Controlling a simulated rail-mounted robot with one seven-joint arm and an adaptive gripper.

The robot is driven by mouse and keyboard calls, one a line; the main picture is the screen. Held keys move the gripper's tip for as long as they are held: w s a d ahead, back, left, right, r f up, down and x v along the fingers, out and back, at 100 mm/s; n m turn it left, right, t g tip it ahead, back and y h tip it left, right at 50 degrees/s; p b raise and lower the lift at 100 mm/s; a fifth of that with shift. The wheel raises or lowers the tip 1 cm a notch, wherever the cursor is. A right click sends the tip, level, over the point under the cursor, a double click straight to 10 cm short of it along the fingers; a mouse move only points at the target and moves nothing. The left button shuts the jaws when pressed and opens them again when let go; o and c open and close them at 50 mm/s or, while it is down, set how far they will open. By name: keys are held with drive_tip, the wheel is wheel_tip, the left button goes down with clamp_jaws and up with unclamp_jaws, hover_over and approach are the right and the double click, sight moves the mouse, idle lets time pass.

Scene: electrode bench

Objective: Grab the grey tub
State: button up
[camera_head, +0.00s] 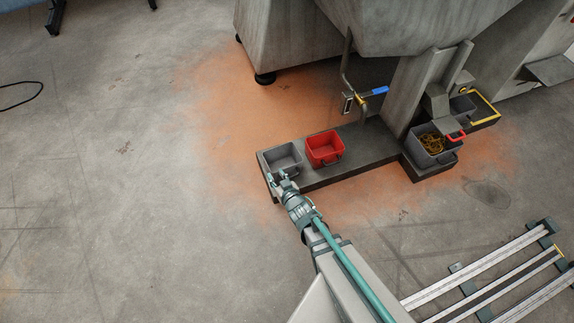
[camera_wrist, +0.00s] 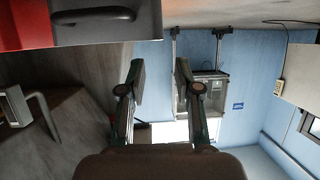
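A grey tub (camera_head: 283,152) stands at the left end of the low dark bench (camera_head: 350,165) in the head view. My gripper (camera_head: 284,186) is at the tub's near side and overlaps its front wall in that view; I cannot tell whether they touch. In the wrist view my gripper's two fingers (camera_wrist: 157,80) stand apart with nothing between them. A dark grey form with a handle (camera_wrist: 95,15) at the upper left of the wrist view is probably part of the grey tub.
A red tub (camera_head: 325,145) stands just right of the grey tub. Another grey tub (camera_head: 447,157) farther right holds yellow cable (camera_head: 432,143). A pipe with a blue handle (camera_head: 375,91) rises behind the bench.

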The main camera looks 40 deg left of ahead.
drive_tip(key=b+x, duration=0.1)
drive_tip(key=x, duration=0.4)
drive_tip(key=shift+d+f, duration=0.1)
drive_tip(key=b+x, duration=0.2)
drive_tip(key=x, duration=0.2)
drive_tip(key=shift+s+f+b, duration=0.15)
drive_tip(key=shift+s+b, duration=0.05)
drive_tip(key=shift+b, duration=0.1)
drive_tip(key=shift+w+a+f, duration=0.1)
drive_tip(key=shift+w+a, duration=0.15)
drive_tip(key=shift+a, duration=0.2)
clamp_jaws()
